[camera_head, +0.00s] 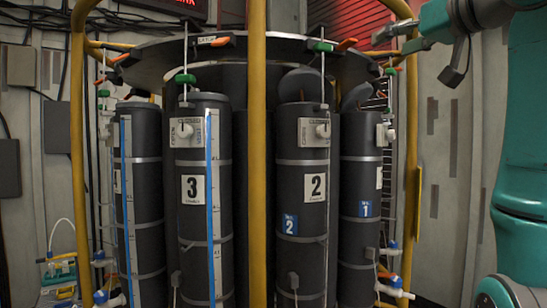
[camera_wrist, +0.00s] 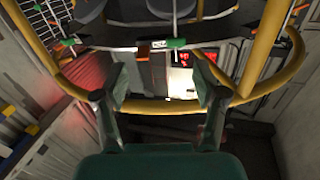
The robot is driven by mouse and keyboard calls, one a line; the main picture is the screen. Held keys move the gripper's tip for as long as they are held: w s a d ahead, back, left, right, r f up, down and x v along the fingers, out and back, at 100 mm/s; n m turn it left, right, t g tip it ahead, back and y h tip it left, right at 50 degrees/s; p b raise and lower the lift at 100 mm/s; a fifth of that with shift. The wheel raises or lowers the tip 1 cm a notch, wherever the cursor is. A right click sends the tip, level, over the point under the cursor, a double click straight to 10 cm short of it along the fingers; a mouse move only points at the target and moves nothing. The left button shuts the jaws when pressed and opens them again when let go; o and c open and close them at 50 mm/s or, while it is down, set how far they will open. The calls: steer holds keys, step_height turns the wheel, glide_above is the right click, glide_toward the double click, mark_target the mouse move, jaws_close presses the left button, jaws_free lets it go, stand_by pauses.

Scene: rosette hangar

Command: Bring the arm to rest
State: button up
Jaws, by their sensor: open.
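My gripper (camera_wrist: 159,90) shows in the wrist view with its two dark fingers spread wide apart. Nothing is between them. Beyond the fingers are a curved yellow rail (camera_wrist: 160,106) and a bright panel, both apart from the gripper as far as I can tell. In the head view my teal arm (camera_head: 522,150) stands raised along the right edge. Its wrist end reaches in at the top right, near the yellow frame. The upper part of the arm is cut off by the picture's edge.
Dark upright cylinders numbered 3 (camera_head: 205,255), 2 (camera_head: 302,255) and 1 (camera_head: 358,180) stand in a ring under a round dark top plate (camera_head: 150,62). A yellow tubular frame (camera_head: 257,170) surrounds them. Green and orange valve handles (camera_head: 345,44) jut from the plate. Grey wall (camera_head: 445,170) lies bare at right.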

steer(key=w+d+f+m+h, duration=0.1)
steer(key=w+f, duration=0.3)
steer(key=f, duration=0.7)
steer(key=w+f+m, duration=0.1)
steer(key=w+f, duration=0.4)
steer(key=f, duration=0.7)
steer(key=w+d+f+m+h, duration=0.15)
steer(key=w+f, duration=0.25)
steer(key=f, duration=0.7)
steer(key=s+a+f+m+h, duration=0.1)
steer(key=s+f, duration=0.3)
steer(key=f, duration=1.2)
steer(key=s+a+f+m+h, duration=0.1)
steer(key=s+f+m, duration=0.15)
steer(key=f, duration=1.35)
steer(key=s+a+f+g+h, duration=0.1)
steer(key=s+f, duration=0.9)
steer(key=s, duration=0.3)
steer(key=s+a+f+h, duration=0.1)
steer(key=s+a+f, duration=0.1)
steer(key=s+f, duration=0.95)
steer(key=s+a+r+n, duration=0.1)
steer(key=s+r, duration=0.1)
steer(key=s, duration=1.4)
steer(key=s+a+r+n+g, duration=0.1)
steer(key=s+r+n, duration=0.1)
steer(key=s, duration=1.4)
steer(key=shift+s+n, duration=0.3)
